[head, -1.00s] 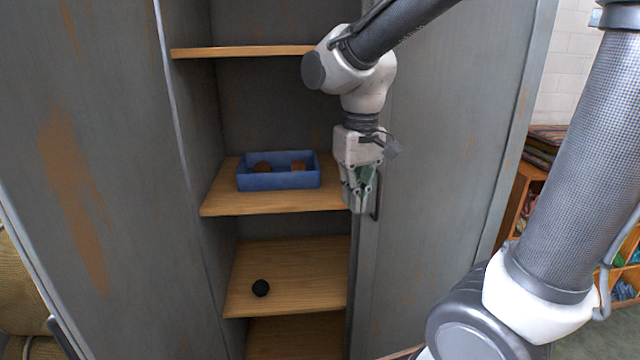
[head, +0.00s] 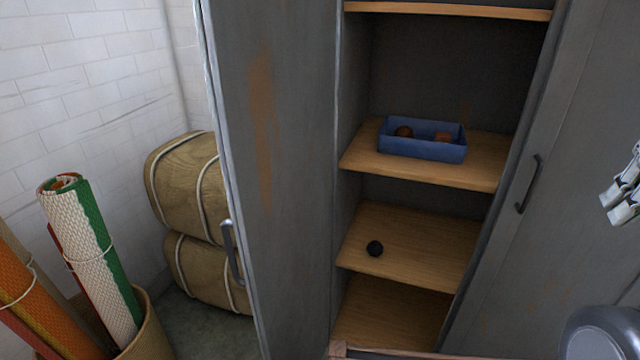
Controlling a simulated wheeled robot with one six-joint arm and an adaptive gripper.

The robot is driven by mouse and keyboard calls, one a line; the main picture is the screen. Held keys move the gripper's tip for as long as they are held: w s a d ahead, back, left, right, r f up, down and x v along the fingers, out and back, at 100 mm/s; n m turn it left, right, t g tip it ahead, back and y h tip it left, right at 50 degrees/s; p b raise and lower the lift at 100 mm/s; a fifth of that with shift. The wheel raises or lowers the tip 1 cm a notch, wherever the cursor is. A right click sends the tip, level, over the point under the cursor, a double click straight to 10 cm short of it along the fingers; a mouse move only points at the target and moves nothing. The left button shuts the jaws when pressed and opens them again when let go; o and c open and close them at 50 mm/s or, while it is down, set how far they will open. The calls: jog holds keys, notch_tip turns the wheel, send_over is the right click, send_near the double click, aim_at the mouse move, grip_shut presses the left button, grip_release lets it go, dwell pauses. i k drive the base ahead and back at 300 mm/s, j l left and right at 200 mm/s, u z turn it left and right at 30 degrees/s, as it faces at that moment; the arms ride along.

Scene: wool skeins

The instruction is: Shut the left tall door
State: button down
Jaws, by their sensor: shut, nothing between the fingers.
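The left tall door (head: 285,150) is grey with a rust-coloured streak. It stands open, swung out to the left of the cabinet, with its handle (head: 232,252) near its outer edge. My gripper (head: 622,208) is at the right edge of the view in front of the right door, well away from the left door. It is partly cut off by the frame edge and holds nothing.
Two wrapped bales (head: 185,190) stand behind the left door. A basket (head: 148,335) of rolled rugs (head: 90,260) stands at the lower left.

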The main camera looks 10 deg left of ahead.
aim_at(269, 65)
jog(key=k+j, duration=0.1)
jog(key=j, duration=0.3)
jog(key=k+j+z, duration=0.1)
jog(key=j, duration=0.3)
jog(key=k+j+z, duration=0.1)
jog(key=j, duration=0.3)
jog(key=k+j, duration=0.2)
jog(key=j, duration=0.2)
jog(key=k+j+z, duration=0.1)
jog(key=j, duration=0.3)
jog(key=k+j, duration=0.15)
jog(key=j, duration=0.2)
jog(key=k+j+u, duration=0.15)
jog(key=u, duration=0.3)
